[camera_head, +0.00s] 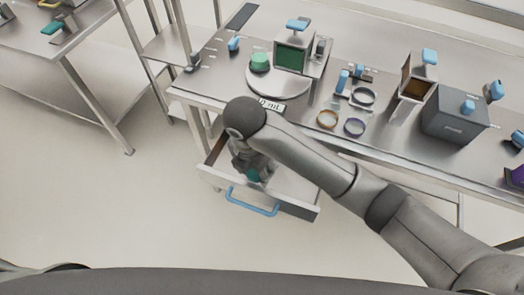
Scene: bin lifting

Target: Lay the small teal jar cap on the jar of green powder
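A small teal object (253,175), which looks like the jar cap, shows in the open drawer (287,187) below the counter. My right gripper (252,168) points down into the drawer at the teal object; its fingers are small and partly hidden by my wrist, so I cannot tell whether they grip it. A small green item (260,61), possibly the jar of green powder, stands on a round pale plate (279,84) on the counter. A box with a dark green front (292,57) and a blue handle stands just behind it. My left gripper is not in view.
The drawer has a blue handle (252,203) at its front. On the counter (390,133) are several coloured rings, a brown-fronted container (416,78) and a grey box (454,114). My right arm spans the front of the counter. Another table (60,55) stands at left.

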